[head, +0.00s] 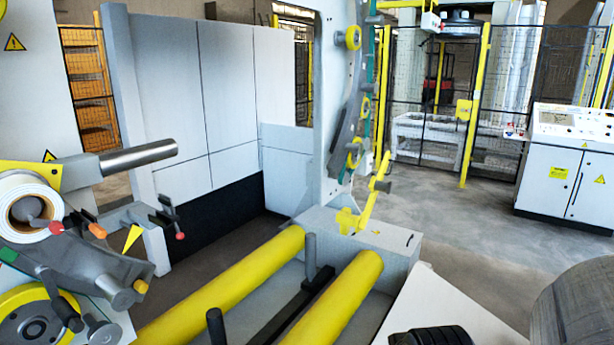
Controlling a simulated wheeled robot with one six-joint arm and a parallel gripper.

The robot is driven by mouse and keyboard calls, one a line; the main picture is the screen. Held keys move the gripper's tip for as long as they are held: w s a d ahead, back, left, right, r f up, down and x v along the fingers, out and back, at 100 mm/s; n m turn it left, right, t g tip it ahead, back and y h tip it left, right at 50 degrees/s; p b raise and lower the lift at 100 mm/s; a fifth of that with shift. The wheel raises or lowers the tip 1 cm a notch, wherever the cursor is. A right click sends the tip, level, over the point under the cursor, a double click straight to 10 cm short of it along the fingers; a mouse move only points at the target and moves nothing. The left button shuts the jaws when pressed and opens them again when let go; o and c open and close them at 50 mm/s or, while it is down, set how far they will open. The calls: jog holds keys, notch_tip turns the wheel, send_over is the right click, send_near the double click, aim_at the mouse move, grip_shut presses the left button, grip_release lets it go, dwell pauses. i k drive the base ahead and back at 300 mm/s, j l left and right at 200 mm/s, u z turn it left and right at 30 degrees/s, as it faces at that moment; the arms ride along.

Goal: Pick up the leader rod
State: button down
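A slanted yellow bar (366,204) with small side pieces stands at the far end of the pale grey box (365,240), right of centre. It may be the leader rod, but I cannot tell for sure. A dark grey knob (381,186) shows on its right side. My gripper is not in view. Only parts that look like my own arm show at the bottom right, and no fingers can be seen.
Two long yellow rollers (225,282) (335,300) run towards the box, with dark upright posts (310,256) between them. A tape-roll machine (35,213) stands at left. A tall curved ring frame (345,100) rises behind. A control cabinet (565,165) stands right; open floor lies before it.

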aim_at(95, 228)
jog(key=u, duration=1.55)
